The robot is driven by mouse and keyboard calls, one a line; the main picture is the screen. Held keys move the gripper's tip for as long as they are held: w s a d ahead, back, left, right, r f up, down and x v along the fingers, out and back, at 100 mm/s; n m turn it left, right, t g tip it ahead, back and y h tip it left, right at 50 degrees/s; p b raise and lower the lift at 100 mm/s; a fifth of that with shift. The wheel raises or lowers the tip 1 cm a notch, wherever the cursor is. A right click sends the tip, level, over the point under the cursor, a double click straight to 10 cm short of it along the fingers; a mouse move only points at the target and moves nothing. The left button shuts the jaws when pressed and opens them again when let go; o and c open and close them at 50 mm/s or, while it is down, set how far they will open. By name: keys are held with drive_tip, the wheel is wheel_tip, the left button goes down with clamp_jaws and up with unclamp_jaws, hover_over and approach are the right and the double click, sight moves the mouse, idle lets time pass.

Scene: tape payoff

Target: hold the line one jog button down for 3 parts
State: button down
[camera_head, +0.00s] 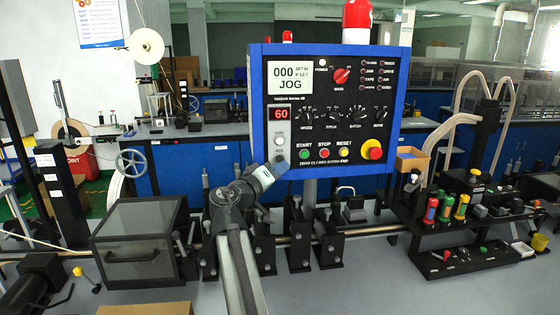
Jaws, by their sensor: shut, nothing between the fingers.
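A blue-framed control panel (398,85) stands upright in the middle, facing me. Its screen (290,77) reads 000 with JOG below, plus small text. A red display (281,114) under it reads 60. Below that is a pale round button (279,141), then a small label that seems to read JOG. My gripper (282,164) is shut and empty, its tip at the panel's lower left just under that label. It covers the spot where the jog button appears to be. I cannot tell whether the tip touches or presses it.
Green START (304,154), red STOP (324,153) and yellow RESET (344,153) buttons and a large red knob (373,150) sit right of my gripper. A dark clear-fronted box (140,235) stands left. Black brackets on a rail stand below the panel. A tool rack (450,258) is at right.

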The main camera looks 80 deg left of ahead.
sight(280, 159)
drive_tip(key=shift+a, duration=0.75)
drive_tip(key=shift+a, duration=0.15)
idle(1.4)
drive_tip(key=shift+a, duration=0.25)
drive_tip(key=shift+a, duration=0.45)
idle(5.0)
